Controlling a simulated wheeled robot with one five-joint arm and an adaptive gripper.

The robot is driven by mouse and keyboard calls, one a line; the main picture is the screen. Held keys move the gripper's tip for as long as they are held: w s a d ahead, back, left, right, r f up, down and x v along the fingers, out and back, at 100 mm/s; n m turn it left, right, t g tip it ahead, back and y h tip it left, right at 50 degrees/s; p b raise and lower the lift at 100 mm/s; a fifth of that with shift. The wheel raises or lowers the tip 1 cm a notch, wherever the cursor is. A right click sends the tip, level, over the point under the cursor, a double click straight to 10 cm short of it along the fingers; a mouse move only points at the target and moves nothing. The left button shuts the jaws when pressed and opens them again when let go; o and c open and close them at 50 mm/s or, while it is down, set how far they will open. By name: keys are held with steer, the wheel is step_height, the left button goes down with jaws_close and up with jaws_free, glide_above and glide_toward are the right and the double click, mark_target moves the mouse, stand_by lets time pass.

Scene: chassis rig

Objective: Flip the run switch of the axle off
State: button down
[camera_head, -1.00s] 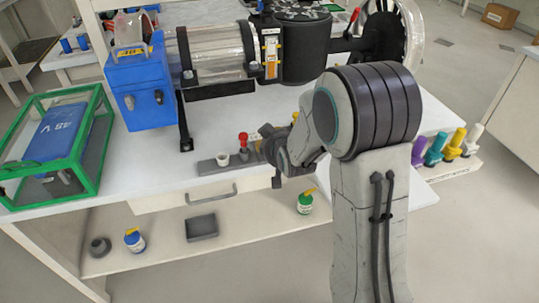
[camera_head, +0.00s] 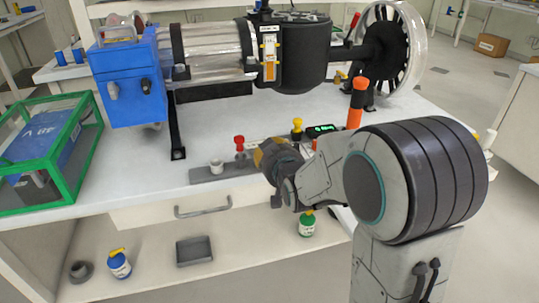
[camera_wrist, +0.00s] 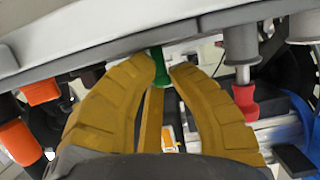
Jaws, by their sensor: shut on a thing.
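The axle rig stands on the white bench, with a blue box (camera_head: 128,75), a clear cylinder (camera_head: 212,48), a dark drum (camera_head: 300,62) and a spoked wheel (camera_head: 385,50). At the bench's front edge a grey strip (camera_head: 208,175) bears a red-topped handle (camera_head: 239,141). The red handle also shows in the wrist view (camera_wrist: 244,98). My gripper (camera_wrist: 163,68), with yellow-brown fingers, is shut on a green handle (camera_wrist: 157,55), mostly hidden between the fingertips. In the head view my gripper (camera_head: 264,150) is at the strip, right of the red handle. I cannot tell which handle is the run switch.
A green-framed case (camera_head: 72,178) with a blue battery stands left. A yellow knob (camera_head: 297,127), a small green-lit display (camera_head: 321,130) and an orange cylinder (camera_head: 357,103) stand close behind my arm. A drawer (camera_head: 178,208) and a lower shelf with bottles lie below.

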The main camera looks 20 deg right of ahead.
steer(key=shift+a+r, duration=0.2)
steer(key=shift+r, duration=0.05)
stand_by(0.4)
steer(key=c, duration=1.5)
jaws_free()
steer(key=shift+o, duration=1.4)
steer(key=shift+f, duration=0.25)
steer(key=shift+s+f, duration=0.15)
steer(key=shift+f, duration=0.05)
steer(key=v, duration=0.8)
steer(key=shift+r, duration=0.35)
steer(key=shift+d, duration=0.1)
steer(key=shift+r, duration=0.1)
